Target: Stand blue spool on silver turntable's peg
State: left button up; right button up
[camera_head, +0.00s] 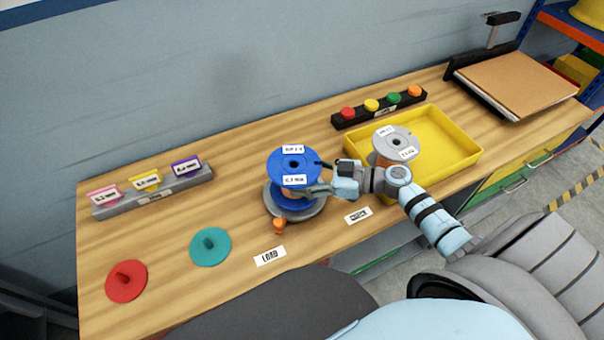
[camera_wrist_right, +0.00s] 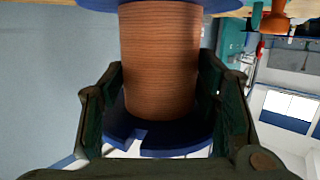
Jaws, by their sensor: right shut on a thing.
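The blue spool (camera_head: 287,163), wound with copper-coloured wire, is upright over the silver turntable (camera_head: 314,210) in the head view. The turntable's peg is hidden beneath the spool, and I cannot tell whether the spool rests on the disc or hangs just above it. My right gripper (camera_head: 317,190) reaches in from the right and is shut on the spool. In the right wrist view the copper winding (camera_wrist_right: 160,60) stands between the two dark fingers, with a blue flange at each end. My left gripper is not in view.
An orange knob (camera_head: 279,227) sits at the turntable's front edge. Teal (camera_head: 210,246) and red (camera_head: 126,281) pegged discs lie to the left. A yellow tray (camera_head: 461,153) with a grey spool (camera_head: 391,135) stands right. A button bar (camera_head: 359,118) and a label rack (camera_head: 155,201) are behind.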

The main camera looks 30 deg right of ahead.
jog(key=shift+f, duration=0.3)
jog(key=shift+f, duration=0.1)
dwell(0.3)
jog(key=o, duration=1.8)
jog(key=shift+o, duration=0.2)
jog(key=v, duration=1.2)
jog(key=shift+a+f, duration=0.1)
